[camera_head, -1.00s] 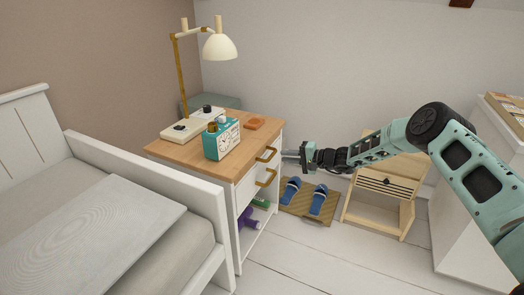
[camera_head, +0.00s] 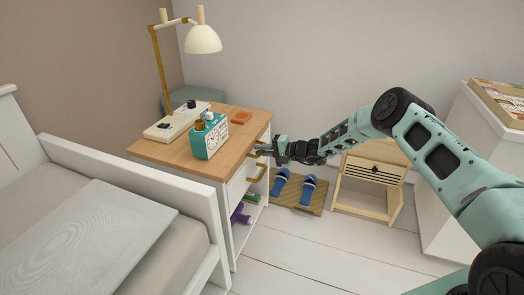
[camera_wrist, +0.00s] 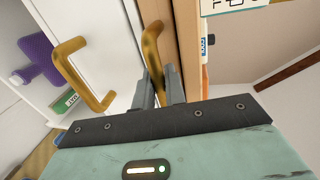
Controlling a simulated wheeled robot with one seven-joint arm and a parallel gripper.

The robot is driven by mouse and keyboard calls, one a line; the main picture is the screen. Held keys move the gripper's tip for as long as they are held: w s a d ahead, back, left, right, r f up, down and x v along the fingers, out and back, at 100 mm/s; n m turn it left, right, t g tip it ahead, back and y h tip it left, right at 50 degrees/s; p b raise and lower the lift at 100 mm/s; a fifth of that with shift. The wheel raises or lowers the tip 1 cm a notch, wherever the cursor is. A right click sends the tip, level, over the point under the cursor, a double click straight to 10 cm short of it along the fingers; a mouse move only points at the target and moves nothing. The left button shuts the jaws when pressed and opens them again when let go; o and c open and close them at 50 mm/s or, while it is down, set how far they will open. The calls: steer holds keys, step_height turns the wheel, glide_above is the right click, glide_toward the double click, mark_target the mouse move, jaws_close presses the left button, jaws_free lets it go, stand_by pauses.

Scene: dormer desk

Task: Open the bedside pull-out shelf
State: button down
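The bedside cabinet is white with a wooden top (camera_head: 165,150). Its front has two brass bow handles, an upper one on the pull-out shelf and a lower one (camera_head: 257,173) on the drawer below. My gripper (camera_head: 266,149) is at the upper handle in the head view. In the wrist view, the upper handle (camera_wrist: 152,45) runs between the two fingers (camera_wrist: 158,88), which stand close together with the handle filling the gap. The lower handle (camera_wrist: 75,75) is free to the left. The fingers partly hide the upper handle's near end. The shelf front looks flush with the cabinet.
A teal-and-white clock box (camera_head: 209,138), a lamp (camera_head: 202,39) and an orange dish (camera_head: 241,117) stand on top. The bed (camera_head: 130,175) is on the left. Blue slippers (camera_head: 307,190) lie on a mat beside a small wooden stand (camera_head: 368,180). Floor in front is clear.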

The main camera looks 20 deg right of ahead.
steer(key=shift+d, duration=0.15)
steer(key=f+p+v, duration=0.2)
steer(key=p+v, duration=0.1)
steer(key=v, duration=0.9)
steer(key=d+f+p+v, duration=0.1)
steer(key=f+p+v, duration=0.2)
steer(key=v, duration=0.9)
steer(key=shift+s+d, duration=0.25)
steer(key=shift+s, duration=0.35)
steer(key=c, duration=1.8)
jaws_free()
steer(key=v, duration=1.7)
steer(key=shift+s+d+r, duration=0.1)
steer(key=shift+d, duration=0.1)
